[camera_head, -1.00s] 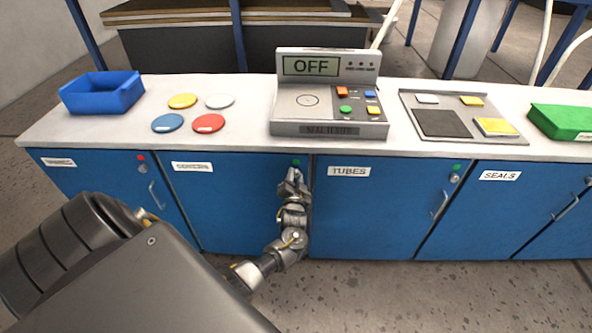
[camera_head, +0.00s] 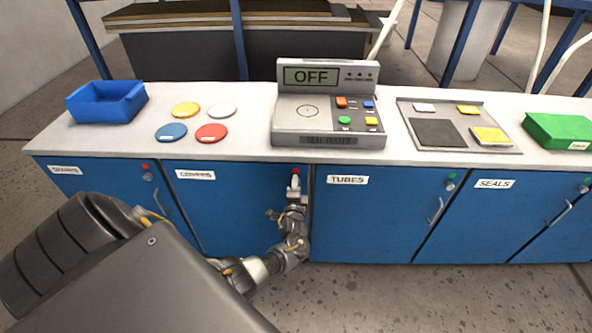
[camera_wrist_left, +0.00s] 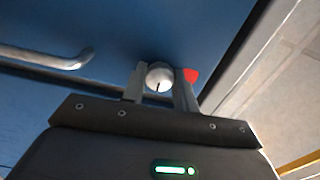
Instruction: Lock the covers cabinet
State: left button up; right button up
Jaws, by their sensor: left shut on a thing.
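The covers cabinet (camera_head: 225,215) is a blue door, shut flush, with a white label (camera_head: 195,175) at its upper left. Its indicator light (camera_head: 296,169) at the upper right corner is red, and it also shows red in the left wrist view (camera_wrist_left: 190,75). My left gripper (camera_head: 295,184) is at the door's upper right, just below the light. In the left wrist view its fingers (camera_wrist_left: 160,88) are closed around the round silver lock knob (camera_wrist_left: 158,76), which has a dark slot. The door handle (camera_wrist_left: 45,57) is beside it. My right gripper is not in view.
The tubes cabinet (camera_head: 370,220) and seals cabinet (camera_head: 480,225) have green lights. The far left cabinet (camera_head: 115,190) has a red one. On the counter are a blue bin (camera_head: 105,103), several coloured discs, a tester reading OFF (camera_head: 328,105), a grey tray (camera_head: 405,110) and a green box (camera_head: 560,130).

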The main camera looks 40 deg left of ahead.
pick_arm(q)
jog(key=shift+w+d+m, duration=0.1)
jog(key=shift+m, duration=0.3)
jog(key=o, duration=1)
jog(key=v, duration=1.1)
